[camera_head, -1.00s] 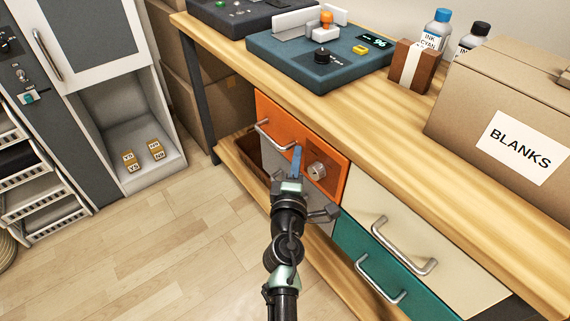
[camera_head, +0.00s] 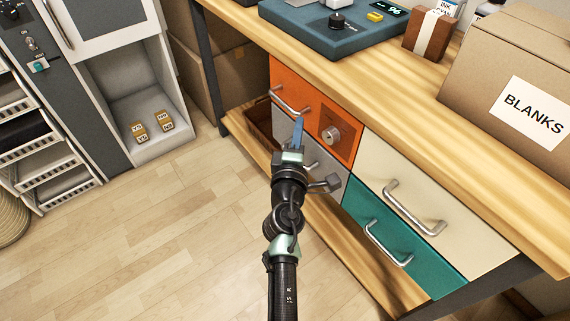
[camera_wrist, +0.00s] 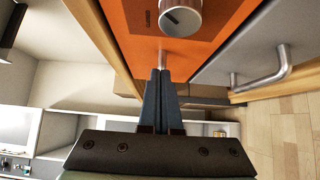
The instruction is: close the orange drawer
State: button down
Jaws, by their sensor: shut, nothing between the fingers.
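The orange drawer (camera_head: 312,88) is at the upper left of the bench's drawer block, with a silver bar handle (camera_head: 288,102) and a round knob (camera_head: 331,135) on its front. Its front looks about level with the cream drawer beside it; I cannot tell if a small gap is left. My gripper (camera_head: 298,122) is shut and empty, in front of the orange front near the handle's right end. In the wrist view the shut fingers (camera_wrist: 160,74) point at the orange front (camera_wrist: 125,25), below the knob (camera_wrist: 180,16). They hide most of the handle; contact is unclear.
A grey drawer (camera_wrist: 240,50) lies beneath the orange one. A cream drawer (camera_head: 430,190) and a teal drawer (camera_head: 390,235) are to the right. The wooden bench top (camera_head: 400,95) overhangs above, and a low shelf (camera_head: 370,265) runs below. The floor at left is clear.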

jog(key=s+a, duration=0.2)
jog(key=s, duration=0.8)
notch_tip(320, 180, up, 31)
jog(key=d+m+t+h, duration=0.2)
jog(key=m+t+h, duration=0.15)
jog(key=m, duration=0.85)
jog(key=s+a+r+m+t+y, duration=0.2)
jog(key=s+r+t+y, duration=0.1)
jog(key=s+r, duration=0.55)
jog(key=s+a+r+m+t+y, duration=0.25)
jog(key=s+r+y, duration=0.2)
jog(key=r, duration=0.75)
notch_tip(320, 180, up, 32)
jog(key=s+p, duration=0.1)
jog(key=p, duration=3.1)
jog(key=shift+a+f+n+t+h, duration=0.25)
jog(key=shift+a+n+t+h, duration=0.05)
jog(key=shift+n+t, duration=0.1)
